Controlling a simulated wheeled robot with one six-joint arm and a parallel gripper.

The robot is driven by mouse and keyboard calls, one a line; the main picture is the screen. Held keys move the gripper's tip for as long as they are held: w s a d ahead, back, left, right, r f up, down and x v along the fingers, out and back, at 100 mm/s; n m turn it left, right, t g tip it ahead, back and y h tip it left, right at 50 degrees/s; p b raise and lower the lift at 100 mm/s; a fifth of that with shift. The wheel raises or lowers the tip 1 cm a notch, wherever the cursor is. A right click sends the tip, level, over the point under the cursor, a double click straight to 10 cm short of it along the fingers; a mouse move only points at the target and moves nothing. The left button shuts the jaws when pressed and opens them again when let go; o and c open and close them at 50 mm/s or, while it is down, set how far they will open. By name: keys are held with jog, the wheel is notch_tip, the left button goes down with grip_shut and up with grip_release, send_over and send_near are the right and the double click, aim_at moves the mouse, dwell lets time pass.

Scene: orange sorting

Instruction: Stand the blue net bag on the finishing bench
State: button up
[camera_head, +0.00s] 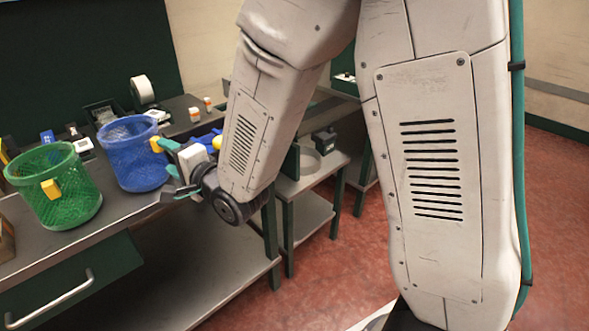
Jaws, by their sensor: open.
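The blue net bag (131,160) stands upright on the grey metal bench (130,205), with a yellow tab on its right side. My gripper (168,170) is open, just to the right of the bag and close to the yellow tab. My arm hides part of the bench behind it, and I cannot tell whether a finger touches the bag. The task's finishing bench cannot be told for certain from this view.
A green net bag (57,190) with a yellow tab stands to the left of the blue one. A white roll (142,90) and small items lie at the back. A drawer handle (50,300) sticks out in front. A lower side table (312,175) stands right.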

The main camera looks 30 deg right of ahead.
jog(key=s+d+r+n+g+h, duration=0.1)
jog(key=s+d+n+g+h, duration=0.25)
jog(key=d, duration=0.45)
jog(key=s+d+r+n+g+h, duration=0.2)
jog(key=s+d+n+g+h, duration=0.15)
jog(key=d, duration=0.35)
jog(key=s+d+r+n+g, duration=0.1)
jog(key=s+d+g, duration=0.3)
jog(key=s, duration=0.8)
jog(key=s+d+r+n+g+h, duration=0.1)
jog(key=s+d+n+g, duration=0.2)
jog(key=s, duration=1)
jog(key=shift+d+r+n+g, duration=0.4)
jog(key=shift+d+n, duration=0.4)
jog(key=shift+d, duration=0.2)
